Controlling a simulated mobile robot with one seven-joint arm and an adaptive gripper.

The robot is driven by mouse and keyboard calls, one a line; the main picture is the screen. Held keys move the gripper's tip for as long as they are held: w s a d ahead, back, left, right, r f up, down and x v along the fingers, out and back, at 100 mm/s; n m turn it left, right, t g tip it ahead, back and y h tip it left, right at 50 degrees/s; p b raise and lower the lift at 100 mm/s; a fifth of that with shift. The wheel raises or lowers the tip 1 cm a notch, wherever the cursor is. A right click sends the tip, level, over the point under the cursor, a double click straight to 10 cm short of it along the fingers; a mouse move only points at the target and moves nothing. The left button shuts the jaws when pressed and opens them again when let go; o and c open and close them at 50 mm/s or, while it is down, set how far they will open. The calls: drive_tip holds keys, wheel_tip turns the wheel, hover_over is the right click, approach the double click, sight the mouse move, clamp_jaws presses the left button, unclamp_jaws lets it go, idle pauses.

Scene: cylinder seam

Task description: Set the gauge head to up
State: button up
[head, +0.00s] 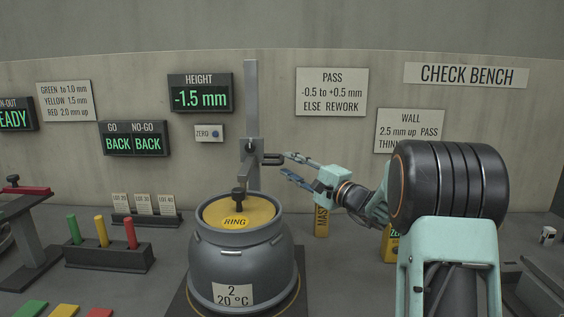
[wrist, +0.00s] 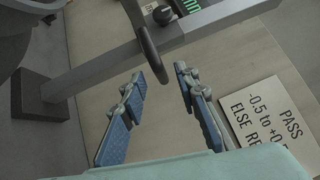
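The gauge head (head: 250,152) sits on an upright grey post (head: 252,100) behind the grey vessel. The HEIGHT display (head: 200,94) reads -1.5 mm. My gripper (head: 287,164) is open, just right of the handle. In the wrist view the handle (wrist: 148,42) lies at the tips of my open, empty fingers (wrist: 160,75), roughly between them.
The grey vessel (head: 235,262) stands in front of the post. A rack (head: 110,255) with green, yellow and red pins is at the left. A yellow MASTER block (head: 321,221) stands below my gripper. Signs and a ZERO button (head: 209,133) are on the back wall.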

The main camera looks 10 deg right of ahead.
sight(282, 158)
drive_tip(key=shift+x, duration=2.1)
drive_tip(key=shift+c, duration=0.6)
clamp_jaws()
